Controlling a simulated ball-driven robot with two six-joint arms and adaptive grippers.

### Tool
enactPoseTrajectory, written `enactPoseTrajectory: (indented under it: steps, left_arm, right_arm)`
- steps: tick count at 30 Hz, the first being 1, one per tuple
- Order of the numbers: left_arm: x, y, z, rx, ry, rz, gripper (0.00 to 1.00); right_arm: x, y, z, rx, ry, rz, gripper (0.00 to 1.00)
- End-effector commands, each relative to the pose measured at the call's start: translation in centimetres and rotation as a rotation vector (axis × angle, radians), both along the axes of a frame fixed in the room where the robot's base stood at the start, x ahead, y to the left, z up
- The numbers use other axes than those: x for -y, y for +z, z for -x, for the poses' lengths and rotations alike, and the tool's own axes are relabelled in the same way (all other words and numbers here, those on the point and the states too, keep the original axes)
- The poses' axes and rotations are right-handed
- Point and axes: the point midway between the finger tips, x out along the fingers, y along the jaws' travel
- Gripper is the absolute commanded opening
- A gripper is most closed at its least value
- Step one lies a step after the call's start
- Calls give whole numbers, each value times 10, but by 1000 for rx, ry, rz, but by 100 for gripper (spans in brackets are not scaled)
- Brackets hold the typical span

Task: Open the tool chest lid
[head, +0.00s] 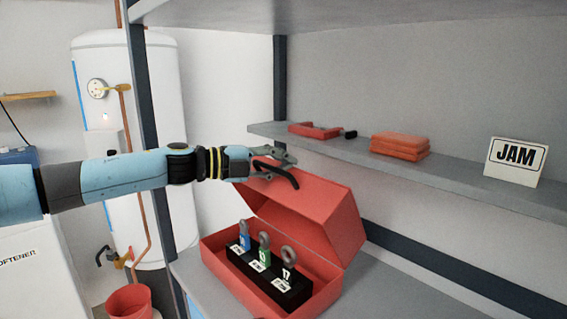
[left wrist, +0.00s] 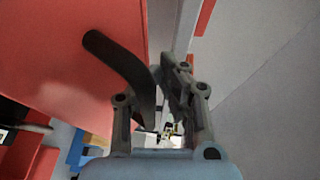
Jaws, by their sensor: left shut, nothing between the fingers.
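The red tool chest (head: 222,272) stands on the grey shelf with its lid (head: 318,212) raised and tilted back. Inside is a black block (head: 268,277) with several tagged tools standing in it. A black curved handle (head: 292,178) is on the lid's upper edge; it also shows in the left wrist view (left wrist: 115,60). My left gripper (head: 284,160) is shut and empty, at the top of the lid right beside the handle. In the left wrist view its fingers (left wrist: 172,85) are just right of the handle; I cannot tell whether they touch it. My right gripper is not in view.
A dark shelf post (head: 157,130) stands behind my left arm. A red bucket (head: 130,302) is at lower left.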

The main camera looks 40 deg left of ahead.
Motion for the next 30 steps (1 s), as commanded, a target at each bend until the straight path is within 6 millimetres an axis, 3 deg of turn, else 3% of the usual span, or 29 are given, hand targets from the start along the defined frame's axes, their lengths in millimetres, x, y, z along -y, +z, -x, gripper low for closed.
enactPoseTrajectory:
  steps: [12, 20, 30]
  left_arm:
    - [0, 1, 0, 1, -1, 1, 0]
    - [0, 0, 0, 0, 0, 0, 33]
    - [0, 1, 1, -1, -1, 0, 34]
  right_arm:
    - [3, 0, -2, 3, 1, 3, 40]
    - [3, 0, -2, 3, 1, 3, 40]
    - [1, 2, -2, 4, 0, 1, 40]
